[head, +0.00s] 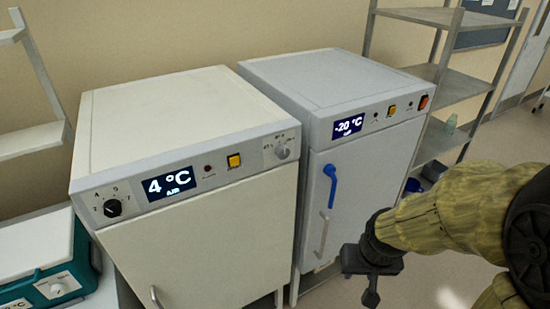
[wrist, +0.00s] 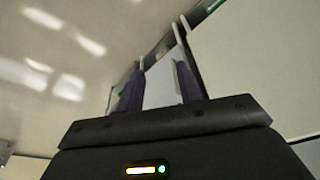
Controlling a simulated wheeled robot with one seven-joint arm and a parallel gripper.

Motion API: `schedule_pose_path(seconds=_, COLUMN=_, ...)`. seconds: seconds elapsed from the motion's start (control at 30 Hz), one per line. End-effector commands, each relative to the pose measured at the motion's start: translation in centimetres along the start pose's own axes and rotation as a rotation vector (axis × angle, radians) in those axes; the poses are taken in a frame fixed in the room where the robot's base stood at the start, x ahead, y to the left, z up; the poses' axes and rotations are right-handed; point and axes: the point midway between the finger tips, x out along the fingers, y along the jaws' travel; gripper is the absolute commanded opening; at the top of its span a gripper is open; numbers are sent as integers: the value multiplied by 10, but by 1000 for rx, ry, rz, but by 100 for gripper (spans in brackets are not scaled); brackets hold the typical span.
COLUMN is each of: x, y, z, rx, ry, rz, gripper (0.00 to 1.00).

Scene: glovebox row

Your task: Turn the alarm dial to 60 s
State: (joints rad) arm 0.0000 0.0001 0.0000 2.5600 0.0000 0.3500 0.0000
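The left cabinet (head: 190,145) has a small grey dial (head: 281,153) at the right end of its front panel, with tiny marks around it; this looks like the alarm dial. Its pointer direction is too small to read. A black dial (head: 112,208) with number marks sits at the panel's left end. My gripper (head: 371,286) is low at the right, in front of the right cabinet and well apart from both dials. In the wrist view, my gripper (wrist: 160,88) has its two fingers apart with nothing held between them.
The left cabinet has a 4 °C display (head: 168,186) and a yellow button (head: 234,161). The right cabinet (head: 365,170) shows -20 °C and has a blue handle (head: 330,185). A teal device (head: 48,285) stands lower left. Metal shelving (head: 440,75) stands at the back right.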

Motion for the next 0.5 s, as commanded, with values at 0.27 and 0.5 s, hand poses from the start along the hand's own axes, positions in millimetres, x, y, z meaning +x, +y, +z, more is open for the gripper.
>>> schedule_pose_path(seconds=0.27, x=0, y=0, z=0, rx=0, ry=0, rz=0, gripper=40)
schedule_pose_path(seconds=0.5, x=9, y=5, z=-19, rx=4, ry=106, rz=18, gripper=55)
